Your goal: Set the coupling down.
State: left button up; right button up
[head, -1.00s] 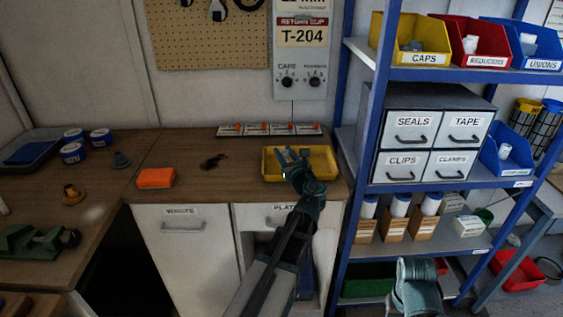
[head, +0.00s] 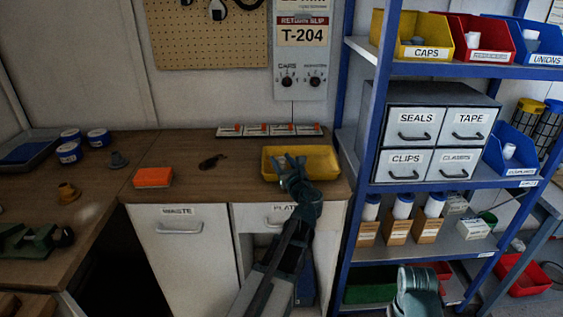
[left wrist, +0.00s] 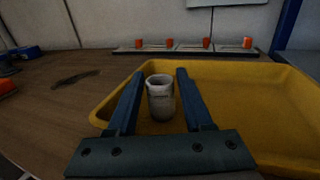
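The coupling (left wrist: 160,97) is a small pale, hollow cylinder, upright inside the yellow tray (left wrist: 240,80) in the left wrist view. My left gripper (left wrist: 161,80) has its two blue fingers on either side of it, with a narrow gap showing at each side. In the head view my left gripper (head: 288,162) is over the left part of the yellow tray (head: 325,160), on the bench's right end. The coupling cannot be made out there. My right gripper is not in view; only part of my right arm shows at the bottom.
A strip with several orange-marked items (head: 270,130) lies behind the tray. An orange block (head: 153,177) and a dark small object (head: 212,161) lie left on the bench (head: 225,185). A blue-posted shelf (head: 440,178) with bins and drawers stands close to the right.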

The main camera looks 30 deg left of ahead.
pick_arm(q)
jog(key=shift+o, duration=0.8)
jog(key=shift+r, duration=0.25)
jog(key=v, duration=1.2)
jog(key=shift+f, duration=0.1)
